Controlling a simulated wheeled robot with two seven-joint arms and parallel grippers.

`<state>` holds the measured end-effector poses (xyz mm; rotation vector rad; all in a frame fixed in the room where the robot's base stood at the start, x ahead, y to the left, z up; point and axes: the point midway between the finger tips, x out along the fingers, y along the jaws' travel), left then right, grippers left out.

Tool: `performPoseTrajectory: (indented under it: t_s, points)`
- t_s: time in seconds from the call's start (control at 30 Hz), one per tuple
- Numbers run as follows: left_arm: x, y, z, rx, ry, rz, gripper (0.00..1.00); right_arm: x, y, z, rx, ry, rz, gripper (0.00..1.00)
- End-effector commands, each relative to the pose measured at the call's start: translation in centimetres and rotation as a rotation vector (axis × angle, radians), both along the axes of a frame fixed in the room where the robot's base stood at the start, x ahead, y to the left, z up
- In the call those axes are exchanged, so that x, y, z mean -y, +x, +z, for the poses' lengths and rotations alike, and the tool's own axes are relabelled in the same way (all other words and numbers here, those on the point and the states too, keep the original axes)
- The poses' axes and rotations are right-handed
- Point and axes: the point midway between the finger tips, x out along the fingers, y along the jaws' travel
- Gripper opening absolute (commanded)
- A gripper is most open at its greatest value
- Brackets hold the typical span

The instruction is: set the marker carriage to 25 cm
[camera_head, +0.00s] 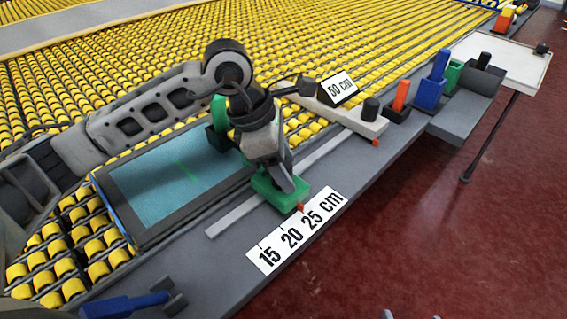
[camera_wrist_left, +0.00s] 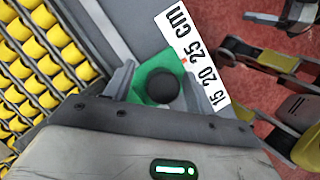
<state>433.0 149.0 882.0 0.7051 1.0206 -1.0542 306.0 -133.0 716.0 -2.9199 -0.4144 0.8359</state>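The marker carriage (camera_head: 270,190) is a green block with a red pointer tip, on a grey rail beside a white scale (camera_head: 297,231) marked 15, 20 and 25 cm. In the head view the pointer lies beside the 25 end of the scale. In the left wrist view the carriage (camera_wrist_left: 150,72) carries a round black knob (camera_wrist_left: 163,88). My left gripper (camera_head: 280,172) is down over the carriage. Its fingers (camera_wrist_left: 162,82) stand on either side of the knob with gaps showing. Small dark tips at the head view's bottom edge may belong to my right gripper; its state is unclear.
A teal panel with a green line (camera_head: 180,170) lies left of the carriage. A blue-handled tool (camera_head: 130,305) lies at the near end. Yellow rollers fill the back.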

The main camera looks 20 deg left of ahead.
Motion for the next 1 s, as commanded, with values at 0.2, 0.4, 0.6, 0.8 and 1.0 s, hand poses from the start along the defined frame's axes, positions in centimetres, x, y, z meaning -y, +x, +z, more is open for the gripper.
performPoseTrajectory:
  t_s: [0.2,0.4,0.6,0.8,1.0]
  points:
    - [-0.2,-0.1,0.5,0.0,0.002,-0.002,0.55,0.0,0.0,-0.1,-0.003,-0.001,0.0,0.74]
    - [-1.4,-0.5,3.6,0.003,0.002,0.001,0.55,0.0,0.0,-0.2,-0.004,0.0,0.0,0.74]
    - [-3.2,-1.2,8.3,0.005,0.001,0.0,0.55,0.0,-0.1,-0.1,-0.005,0.0,0.0,0.74]
    - [-4.7,-1.8,12.2,0.003,0.0,0.0,0.55,0.0,-0.1,0.0,-0.006,0.0,0.0,0.74]
    - [-5.6,-2.1,14.3,0.0,0.0,0.0,0.55,0.0,-0.1,0.0,-0.009,0.0,0.0,0.74]
